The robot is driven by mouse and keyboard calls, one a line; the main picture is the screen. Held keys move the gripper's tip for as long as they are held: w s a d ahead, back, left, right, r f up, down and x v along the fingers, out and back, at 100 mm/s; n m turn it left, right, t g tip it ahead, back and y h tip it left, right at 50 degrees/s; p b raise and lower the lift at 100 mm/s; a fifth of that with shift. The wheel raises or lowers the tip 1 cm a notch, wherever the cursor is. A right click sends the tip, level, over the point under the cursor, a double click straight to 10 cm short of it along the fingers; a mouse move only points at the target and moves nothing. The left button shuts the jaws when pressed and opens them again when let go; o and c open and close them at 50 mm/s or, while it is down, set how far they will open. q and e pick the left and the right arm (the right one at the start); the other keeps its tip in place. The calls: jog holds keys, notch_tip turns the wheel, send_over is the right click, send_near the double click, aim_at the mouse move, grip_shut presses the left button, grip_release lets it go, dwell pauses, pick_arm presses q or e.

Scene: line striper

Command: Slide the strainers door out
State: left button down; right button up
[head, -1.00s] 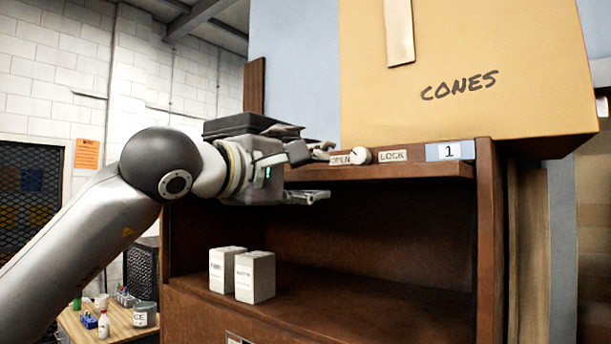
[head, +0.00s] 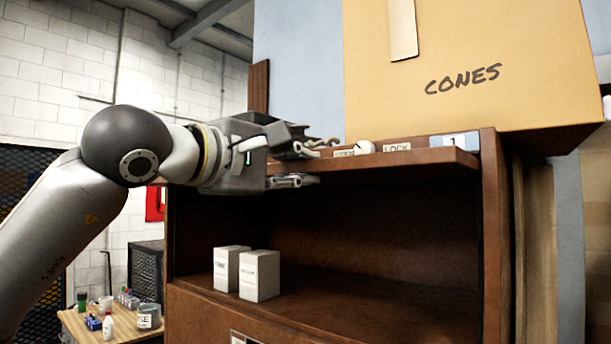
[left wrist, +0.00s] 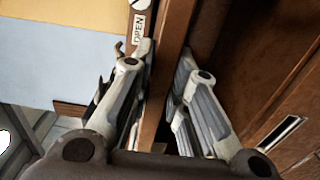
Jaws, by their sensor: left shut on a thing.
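The strainers door, a flat brown panel (head: 410,160), lies level under the cabinet's top rail and sticks out in front of it, above the open compartment. I cannot read the word strainers anywhere. My left gripper (head: 310,165) is shut on the panel's front edge near its left end, one finger above and one below. The left wrist view shows the brown panel edge (left wrist: 170,70) between the two fingers (left wrist: 166,62). A white knob (head: 364,147) sits on the rail between the OPEN label (head: 343,153) and the LOCK label (head: 397,147). My right gripper is not in view.
Two small white boxes (head: 259,275) stand on the compartment floor. A large CONES carton (head: 470,50) rests on top of the cabinet. A low wooden table (head: 84,330) with small bottles is at the lower left. The space before the compartment is clear.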

pick_arm(q)
jog(key=shift+b+v, duration=0.45)
jog(key=shift+v, duration=0.7)
jog(key=shift+s+a+r, duration=0.15)
jog(key=shift+s+a, duration=0.2)
jog(key=shift+s, duration=0.1)
